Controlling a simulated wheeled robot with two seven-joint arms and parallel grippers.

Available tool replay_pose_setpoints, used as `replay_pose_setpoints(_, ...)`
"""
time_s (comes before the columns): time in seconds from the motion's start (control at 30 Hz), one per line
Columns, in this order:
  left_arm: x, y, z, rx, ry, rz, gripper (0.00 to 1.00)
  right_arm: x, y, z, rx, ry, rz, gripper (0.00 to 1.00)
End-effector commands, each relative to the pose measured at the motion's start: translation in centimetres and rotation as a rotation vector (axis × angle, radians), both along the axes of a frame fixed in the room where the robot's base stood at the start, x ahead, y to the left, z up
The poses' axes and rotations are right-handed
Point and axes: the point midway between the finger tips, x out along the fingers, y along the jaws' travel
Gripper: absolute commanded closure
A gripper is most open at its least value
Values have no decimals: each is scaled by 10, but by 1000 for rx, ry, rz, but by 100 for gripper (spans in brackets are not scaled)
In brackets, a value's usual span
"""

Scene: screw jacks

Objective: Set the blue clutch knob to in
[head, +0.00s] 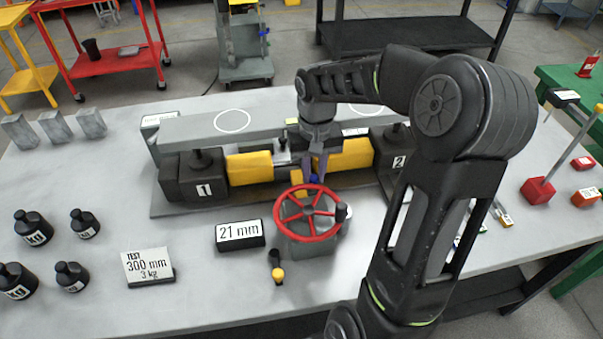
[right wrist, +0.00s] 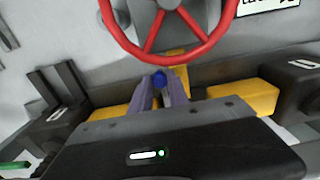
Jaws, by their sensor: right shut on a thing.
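The blue clutch knob (right wrist: 159,80) shows in the right wrist view, between the fingertips of my right gripper (right wrist: 160,88), which is shut on it. In the head view my right gripper (head: 314,178) reaches down just behind the red handwheel (head: 309,190), and its fingers hide the knob there. The handwheel also shows in the right wrist view (right wrist: 209,45). I cannot tell from these frames which position the knob is in. My left gripper is not in view.
Behind the wheel stand jacks 1 (head: 198,180) and 2 under a long grey beam (head: 205,127), with yellow parts (head: 250,166) between. A "21 mm" display (head: 240,234), a test sign (head: 147,267), a small yellow-tipped lever (head: 277,270) and several black weights (head: 33,229) are on the table.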

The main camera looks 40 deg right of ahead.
Motion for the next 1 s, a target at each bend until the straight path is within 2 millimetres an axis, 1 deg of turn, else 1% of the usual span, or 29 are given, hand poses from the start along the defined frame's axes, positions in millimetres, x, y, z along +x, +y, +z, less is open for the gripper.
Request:
replay_pose_setpoints(0.03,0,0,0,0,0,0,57,-1,-4,1,-8,1,-2,100)
replay_pose_setpoints(0.2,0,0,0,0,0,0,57,-1,-5,1,-9,0,-3,100)
replay_pose_setpoints(0.23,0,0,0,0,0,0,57,-1,-5,1,-10,1,-3,78)
replay_pose_setpoints(0.5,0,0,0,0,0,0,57,-1,-4,1,-8,1,-3,57)
replay_pose_setpoints(0.8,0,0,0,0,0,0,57,-1,-3,3,-6,1,-1,57)
replay_pose_setpoints(0.87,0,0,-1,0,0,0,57,0,-3,6,-7,-1,-1,57)
replay_pose_setpoints(1.0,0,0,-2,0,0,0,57,0,-3,24,-8,-2,-1,57)
